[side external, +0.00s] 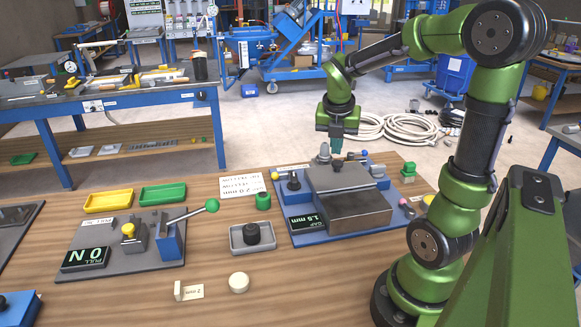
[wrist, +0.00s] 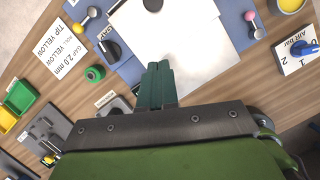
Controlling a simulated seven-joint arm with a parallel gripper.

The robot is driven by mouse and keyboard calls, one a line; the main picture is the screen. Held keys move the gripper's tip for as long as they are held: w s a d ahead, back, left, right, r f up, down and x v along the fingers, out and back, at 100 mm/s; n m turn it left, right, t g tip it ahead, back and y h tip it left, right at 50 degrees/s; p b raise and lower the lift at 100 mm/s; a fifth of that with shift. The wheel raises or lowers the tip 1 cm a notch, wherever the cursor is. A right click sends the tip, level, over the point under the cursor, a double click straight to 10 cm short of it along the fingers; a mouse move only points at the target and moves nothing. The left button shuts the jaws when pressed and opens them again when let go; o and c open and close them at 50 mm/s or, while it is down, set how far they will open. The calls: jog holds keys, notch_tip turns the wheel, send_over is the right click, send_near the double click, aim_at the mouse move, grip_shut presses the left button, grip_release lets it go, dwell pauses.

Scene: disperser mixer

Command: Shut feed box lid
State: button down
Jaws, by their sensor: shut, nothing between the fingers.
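A grey metal box (side external: 346,204), which looks like the feed box, stands on a blue base plate right of the table's middle. Its flat grey top (side external: 340,180) has a dark knob at the back edge. In the wrist view a broad pale plate (wrist: 190,45), seemingly this top, lies beyond my fingers. I cannot tell how far the lid is open. My gripper (side external: 336,151) points down above the back of the box, apart from it as far as I can see. Its dark green fingers (wrist: 157,84) are together and empty, and they overlap the plate's edge in the wrist view.
A grey cone (side external: 324,153) and a black knob (side external: 293,181) stand close beside the box. A "GAP 1.5 mm" display (side external: 313,221) sits at its front left. A green-balled lever (side external: 211,205) and a grey tray (side external: 252,238) are to the left.

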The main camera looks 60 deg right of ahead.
aim_at(333, 163)
jog(key=x, duration=0.7)
jog(key=shift+f, duration=0.25)
jog(key=d, duration=0.2)
jog(key=w+d+f, duration=0.1)
jog(key=shift+f, duration=0.1)
jog(key=shift+w+d, duration=0.15)
jog(key=shift+d, duration=0.4)
jog(key=shift+w+d, duration=0.85)
